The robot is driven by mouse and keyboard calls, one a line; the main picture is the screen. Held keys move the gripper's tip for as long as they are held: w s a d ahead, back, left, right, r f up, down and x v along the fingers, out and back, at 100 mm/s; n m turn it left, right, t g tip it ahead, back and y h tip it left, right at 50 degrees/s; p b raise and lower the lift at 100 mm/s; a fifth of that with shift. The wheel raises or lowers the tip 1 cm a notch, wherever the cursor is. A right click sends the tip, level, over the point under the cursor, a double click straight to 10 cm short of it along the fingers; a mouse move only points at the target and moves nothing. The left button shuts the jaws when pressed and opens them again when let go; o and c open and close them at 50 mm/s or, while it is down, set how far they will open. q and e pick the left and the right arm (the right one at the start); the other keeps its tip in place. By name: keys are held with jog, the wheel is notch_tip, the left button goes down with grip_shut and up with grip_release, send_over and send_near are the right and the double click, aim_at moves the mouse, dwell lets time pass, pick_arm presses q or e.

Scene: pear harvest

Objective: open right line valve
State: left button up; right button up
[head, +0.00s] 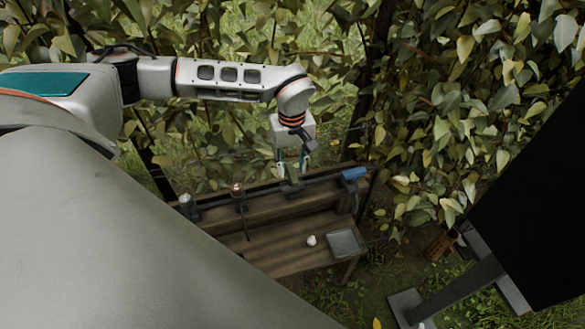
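My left gripper (292,170) points down over the back of a wooden bench, its two teal-tipped fingers apart. A small dull green part (292,188) sits just below and between the fingertips; I cannot tell whether they touch it. A blue fitting (353,174) is at the right end of the bench's back rail. A copper-coloured round fitting (237,190) and a grey capped fitting (187,203) are on the rail farther left. Which of these is the right line valve is too small to tell. My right gripper is out of view.
The wooden bench (283,230) holds a grey square tray (345,242) and a small white object (311,240). Leafy branches (440,130) crowd behind and to the right. A large black panel (535,200) stands at the right. My own arm covers the lower left.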

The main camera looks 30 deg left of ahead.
pick_arm(q)
jog(key=shift+f, duration=0.7)
grip_shut()
